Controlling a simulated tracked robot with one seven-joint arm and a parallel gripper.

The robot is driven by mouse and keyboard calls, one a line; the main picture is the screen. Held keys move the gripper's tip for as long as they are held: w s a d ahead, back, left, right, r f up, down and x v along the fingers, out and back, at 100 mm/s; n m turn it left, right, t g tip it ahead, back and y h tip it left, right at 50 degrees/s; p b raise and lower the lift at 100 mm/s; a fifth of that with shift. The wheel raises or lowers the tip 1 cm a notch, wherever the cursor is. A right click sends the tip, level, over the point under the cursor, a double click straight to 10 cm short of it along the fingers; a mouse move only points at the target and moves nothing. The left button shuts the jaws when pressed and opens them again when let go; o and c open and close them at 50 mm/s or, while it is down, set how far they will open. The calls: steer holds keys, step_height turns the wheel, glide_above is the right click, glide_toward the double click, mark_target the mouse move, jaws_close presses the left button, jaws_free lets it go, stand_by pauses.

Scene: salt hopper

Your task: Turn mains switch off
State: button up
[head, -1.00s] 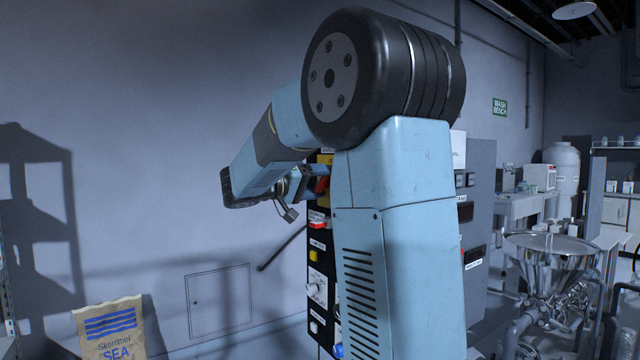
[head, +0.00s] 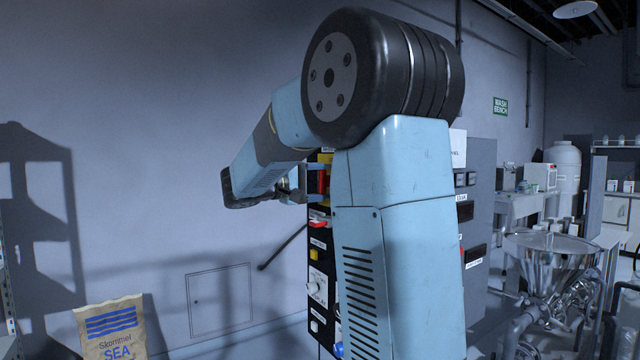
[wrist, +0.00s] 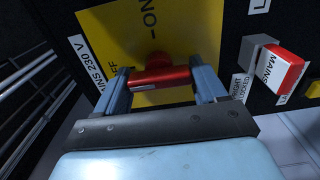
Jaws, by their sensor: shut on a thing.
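The mains switch has a red handle (wrist: 165,77) on a yellow plate (wrist: 208,30) marked ON and OFF. A white label by the plate reads MAINS 230 V. In the wrist view my gripper (wrist: 160,85) is shut on the red handle, one finger at each end. The handle lies crosswise in that view, with a round red part behind it. In the head view the handle (head: 322,182) looks upright between my fingers (head: 314,183), partly hidden by my arm. Which marking it points to I cannot tell.
A red block (wrist: 281,68) labelled MAINS on a grey base sits close to my right finger. Below the switch, the black panel carries a yellow button (head: 314,255) and a white knob (head: 317,284). A paper sack (head: 115,330) stands at lower left.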

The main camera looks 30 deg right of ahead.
steer(key=shift+w+a, duration=0.1)
stand_by(0.3)
steer(key=o, duration=1)
steer(key=shift+f, duration=0.1)
steer(key=shift+c, duration=0.2)
steer(key=a, duration=1.3)
steer(key=shift+a, duration=0.4)
steer(key=shift+s+d+f, duration=0.1)
steer(key=shift+s, duration=0.15)
